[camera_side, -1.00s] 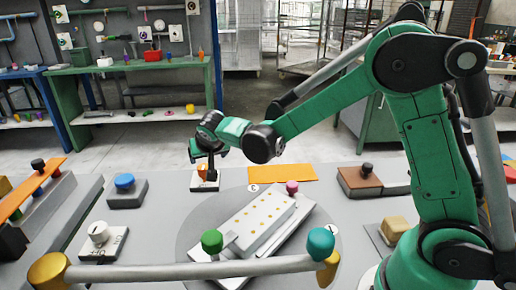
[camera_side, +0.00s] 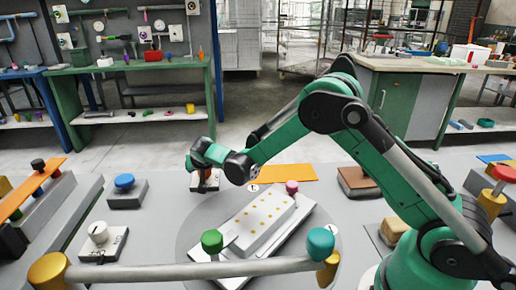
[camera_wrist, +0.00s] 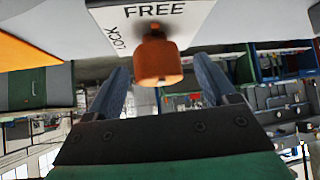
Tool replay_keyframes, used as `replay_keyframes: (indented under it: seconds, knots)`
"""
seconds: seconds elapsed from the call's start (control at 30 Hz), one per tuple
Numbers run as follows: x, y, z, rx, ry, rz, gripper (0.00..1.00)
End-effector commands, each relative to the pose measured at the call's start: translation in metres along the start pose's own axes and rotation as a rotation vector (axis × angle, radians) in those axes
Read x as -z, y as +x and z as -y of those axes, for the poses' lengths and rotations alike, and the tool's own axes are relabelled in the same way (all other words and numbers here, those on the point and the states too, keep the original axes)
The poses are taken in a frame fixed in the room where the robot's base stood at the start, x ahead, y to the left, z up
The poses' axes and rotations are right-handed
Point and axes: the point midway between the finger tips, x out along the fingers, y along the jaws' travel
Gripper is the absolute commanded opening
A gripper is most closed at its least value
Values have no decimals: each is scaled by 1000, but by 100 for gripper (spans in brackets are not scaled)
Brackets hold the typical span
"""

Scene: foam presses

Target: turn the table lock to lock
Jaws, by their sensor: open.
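The table lock is an orange knob (camera_wrist: 157,60) on a white plate (camera_wrist: 185,14) printed FREE and LOCK, as seen in the wrist view. In the side view the plate (camera_side: 197,187) lies behind the round turntable, and my gripper hides most of the knob. My gripper (camera_wrist: 158,66) is open, with one finger on each side of the knob and a visible gap on both sides. In the side view my gripper (camera_side: 207,172) is low over the plate. The knob's narrow end is toward the FREE word.
The grey turntable (camera_side: 190,240) carries a white block (camera_side: 262,226) with yellow dots. An orange sheet (camera_side: 285,173) lies right of the lock. A blue knob block (camera_side: 126,190) and a white knob plate (camera_side: 100,240) stand left. A grey bar (camera_side: 190,271) crosses the front.

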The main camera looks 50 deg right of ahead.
Motion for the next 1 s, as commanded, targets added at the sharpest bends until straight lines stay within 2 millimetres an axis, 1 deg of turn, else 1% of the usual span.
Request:
replay_keyframes:
  seconds: [0.1,0.17,0.2,0.27,0.3,0.37,0.4,0.73,1.0]
  knots:
    - [0,0,0,0,0,0,78]
    - [0,0,0,0,0,0,61]
    - [0,0,0,0,0,0,50]
    - [0,0,0,0,0,0,33]
    - [0,0,0,0,0,0,21]
    - [0,0,0,0,-1,0,4]
    - [0,0,0,0,-1,0,0]
    - [0,0,-1,34,-35,1,0]
    - [0,0,-1,158,-158,1,0]
